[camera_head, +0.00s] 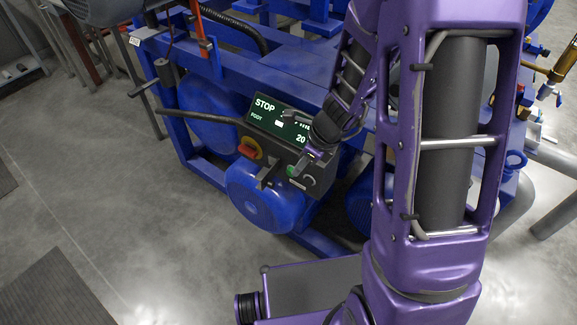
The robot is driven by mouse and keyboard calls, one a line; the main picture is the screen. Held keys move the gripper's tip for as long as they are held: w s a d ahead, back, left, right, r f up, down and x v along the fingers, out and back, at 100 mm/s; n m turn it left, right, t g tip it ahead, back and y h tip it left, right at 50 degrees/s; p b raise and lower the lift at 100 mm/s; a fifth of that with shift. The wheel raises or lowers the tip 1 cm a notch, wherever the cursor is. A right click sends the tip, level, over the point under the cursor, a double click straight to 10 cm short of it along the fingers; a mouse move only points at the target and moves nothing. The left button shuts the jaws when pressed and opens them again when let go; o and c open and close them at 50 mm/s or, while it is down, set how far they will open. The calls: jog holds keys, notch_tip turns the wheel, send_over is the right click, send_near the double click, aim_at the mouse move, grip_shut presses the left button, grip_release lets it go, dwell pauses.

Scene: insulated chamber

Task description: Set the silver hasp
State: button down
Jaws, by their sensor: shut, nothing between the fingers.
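The control box (281,151) is dark, with a lit green display reading STOP. A grey T-shaped piece (268,171) sticks out at its lower front. It may be the silver hasp, but it is too small to be sure. My gripper (301,164) is at the right part of the box's front, right of that piece and apart from it. Its fingers are small and partly lost against the panel, and it appears shut and empty. I cannot tell whether it touches the panel. My purple arm hides what lies behind it on the right.
A red and yellow rotary switch (250,149) is left of the grey piece, and a round dial (309,180) is at the box's right. A blue machine frame (181,140) and blue tanks (262,197) surround the box. The grey floor (110,190) is clear at left.

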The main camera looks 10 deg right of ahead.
aim_at(269, 184)
jog(key=w+a+f+b, duration=0.1)
jog(key=f, duration=0.1)
jog(key=w+a+f+b, duration=0.1)
jog(key=a+f, duration=0.1)
jog(key=f, duration=0.1)
jog(key=w+a+f+b, duration=0.1)
jog(key=a+f, duration=0.1)
jog(key=f, duration=0.1)
jog(key=shift+w+a+f, duration=0.25)
jog(key=shift+w, duration=0.05)
jog(key=shift+w+a, duration=0.3)
jog(key=shift+a, duration=0.1)
